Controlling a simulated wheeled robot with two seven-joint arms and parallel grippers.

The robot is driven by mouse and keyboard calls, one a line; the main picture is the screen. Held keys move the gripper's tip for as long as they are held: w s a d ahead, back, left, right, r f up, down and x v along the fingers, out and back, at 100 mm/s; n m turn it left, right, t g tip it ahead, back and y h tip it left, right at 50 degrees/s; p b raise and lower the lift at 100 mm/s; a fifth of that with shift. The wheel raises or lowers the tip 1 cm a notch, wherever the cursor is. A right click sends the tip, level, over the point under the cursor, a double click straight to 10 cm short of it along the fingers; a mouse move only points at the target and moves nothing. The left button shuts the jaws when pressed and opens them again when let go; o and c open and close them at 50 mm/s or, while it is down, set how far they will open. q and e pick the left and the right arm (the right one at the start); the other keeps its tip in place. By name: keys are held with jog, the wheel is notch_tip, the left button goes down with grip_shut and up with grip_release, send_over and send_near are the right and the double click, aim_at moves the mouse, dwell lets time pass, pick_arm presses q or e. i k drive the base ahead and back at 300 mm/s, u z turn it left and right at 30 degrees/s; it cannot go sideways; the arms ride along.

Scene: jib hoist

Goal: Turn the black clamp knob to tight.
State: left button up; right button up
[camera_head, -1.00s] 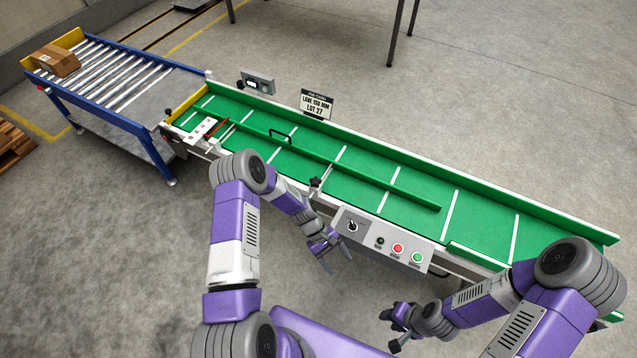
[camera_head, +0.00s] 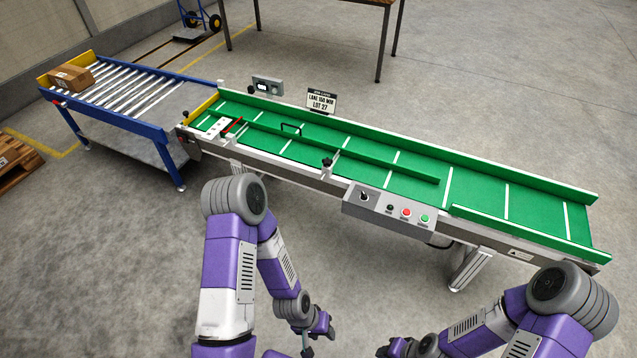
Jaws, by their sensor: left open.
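The black clamp knob (camera_head: 327,162) stands upright on a small post at the near side of the green conveyor (camera_head: 480,195), beside the long green guide rail (camera_head: 380,168). Its tight or loose state cannot be told at this size. My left gripper (camera_head: 320,346) is open and empty at the bottom of the picture, over the floor, well short of the knob and apart from it. My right gripper (camera_head: 384,352) is at the bottom edge, partly cut off; its jaws cannot be made out.
A control box (camera_head: 390,208) with a black switch and several buttons juts from the conveyor's near side. A sign (camera_head: 321,101) and a small display (camera_head: 267,86) stand behind. A roller table (camera_head: 125,95) with a carton (camera_head: 72,78) is at left. The floor before the conveyor is clear.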

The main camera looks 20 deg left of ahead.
aim_at(326, 162)
jog(key=u, duration=1.15)
jog(key=i, duration=1.05)
jog(key=z, duration=1)
jog(key=i, duration=0.75)
jog(key=z, duration=0.75)
